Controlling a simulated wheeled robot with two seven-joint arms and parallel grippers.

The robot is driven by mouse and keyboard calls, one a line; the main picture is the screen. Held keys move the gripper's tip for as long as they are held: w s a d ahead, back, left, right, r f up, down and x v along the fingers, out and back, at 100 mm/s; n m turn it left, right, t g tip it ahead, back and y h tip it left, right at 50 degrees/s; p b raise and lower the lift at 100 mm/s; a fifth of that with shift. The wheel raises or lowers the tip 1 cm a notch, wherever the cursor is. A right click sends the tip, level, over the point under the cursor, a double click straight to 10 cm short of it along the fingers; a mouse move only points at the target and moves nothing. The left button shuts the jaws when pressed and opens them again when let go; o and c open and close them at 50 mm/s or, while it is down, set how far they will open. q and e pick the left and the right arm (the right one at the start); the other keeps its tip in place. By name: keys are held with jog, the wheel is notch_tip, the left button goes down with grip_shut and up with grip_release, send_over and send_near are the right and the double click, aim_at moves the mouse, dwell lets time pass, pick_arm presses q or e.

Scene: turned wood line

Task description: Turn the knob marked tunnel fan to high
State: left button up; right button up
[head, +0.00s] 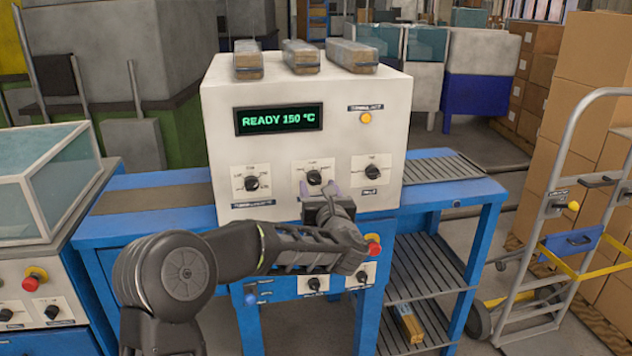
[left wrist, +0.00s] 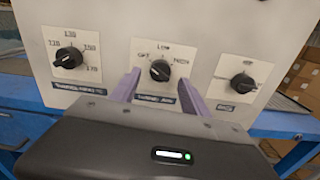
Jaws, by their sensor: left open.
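The tunnel fan knob (head: 314,177) is the black middle knob on the front of the white machine (head: 300,85). In the left wrist view this knob (left wrist: 160,70) sits on a white plate with marks at left, top and right. The top mark reads low; its exact pointer direction is too blurred to tell. My left gripper (head: 320,189) is in front of and just below the knob. Its two purple fingers (left wrist: 159,79) are open, one on each side of the knob; I cannot tell whether they touch it. My right gripper is out of view.
A temperature knob (head: 252,183) is to the left and another knob (head: 372,172) to the right. The display (head: 279,119) reads READY 150 °C. A red button (head: 374,246) and small knobs are on the blue bench below. A hand truck (head: 560,215) stands at right.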

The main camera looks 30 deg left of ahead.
aim_at(314, 178)
pick_arm(q)
jog(key=shift+x, duration=1.3)
grip_shut()
